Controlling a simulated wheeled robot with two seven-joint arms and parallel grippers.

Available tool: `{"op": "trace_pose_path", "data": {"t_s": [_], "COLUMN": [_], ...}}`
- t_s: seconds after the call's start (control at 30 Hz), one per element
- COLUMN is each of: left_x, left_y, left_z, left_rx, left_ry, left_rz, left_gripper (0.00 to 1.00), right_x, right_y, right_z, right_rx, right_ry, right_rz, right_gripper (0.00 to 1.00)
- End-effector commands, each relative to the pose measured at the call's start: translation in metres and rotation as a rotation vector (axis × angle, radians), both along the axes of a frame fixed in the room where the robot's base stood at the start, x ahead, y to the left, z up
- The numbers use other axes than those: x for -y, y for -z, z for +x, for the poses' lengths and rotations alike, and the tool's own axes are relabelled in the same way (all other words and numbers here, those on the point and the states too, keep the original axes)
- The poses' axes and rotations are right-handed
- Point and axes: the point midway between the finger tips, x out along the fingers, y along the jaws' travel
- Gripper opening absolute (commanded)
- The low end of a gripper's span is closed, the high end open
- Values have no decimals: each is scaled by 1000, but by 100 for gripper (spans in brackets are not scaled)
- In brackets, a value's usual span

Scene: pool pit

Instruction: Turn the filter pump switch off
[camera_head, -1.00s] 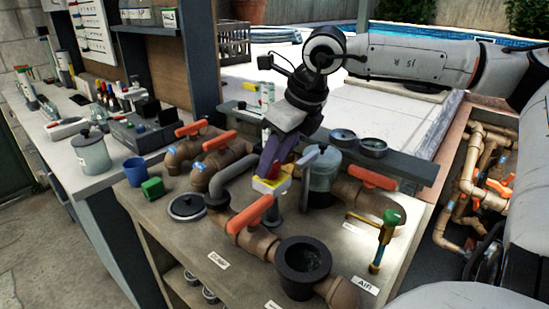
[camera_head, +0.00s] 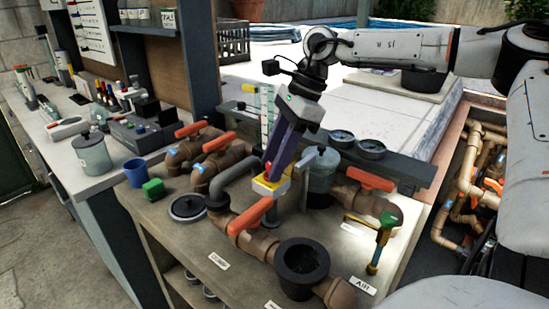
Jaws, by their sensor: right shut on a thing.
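The filter pump switch (camera_head: 270,188) is a small yellow box with a red part on top, on a grey post among the pipes on the bench. My right gripper (camera_head: 272,174) comes down from above on an arm from the right. Its purple fingers are shut on the red part of the switch, which they mostly hide. I cannot read which way the switch is set. My left gripper is not in view.
Orange-handled valves (camera_head: 250,215) sit close around the switch. A dark round pot (camera_head: 301,262) stands in front, and a clear-walled canister (camera_head: 322,176) and gauges (camera_head: 371,148) stand right and behind.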

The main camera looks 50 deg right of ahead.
Motion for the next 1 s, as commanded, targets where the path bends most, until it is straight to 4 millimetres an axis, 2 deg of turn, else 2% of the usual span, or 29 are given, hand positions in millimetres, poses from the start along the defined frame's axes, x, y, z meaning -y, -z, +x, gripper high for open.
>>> {"op": "trace_pose_path", "data": {"t_s": [0.5, 0.73, 1.0], "left_x": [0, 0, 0], "left_y": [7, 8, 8], "left_z": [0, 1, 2], "left_rx": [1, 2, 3], "left_ry": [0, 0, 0], "left_rz": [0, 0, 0], "left_gripper": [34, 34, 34], "right_x": [1, 1, 2], "right_y": [1, 0, 0], "right_z": [4, 5, 5], "right_rx": [0, 1, 2], "right_ry": [-444, -565, -625], "right_rz": [-3, -3, -4], "right_gripper": [17, 17, 17]}}
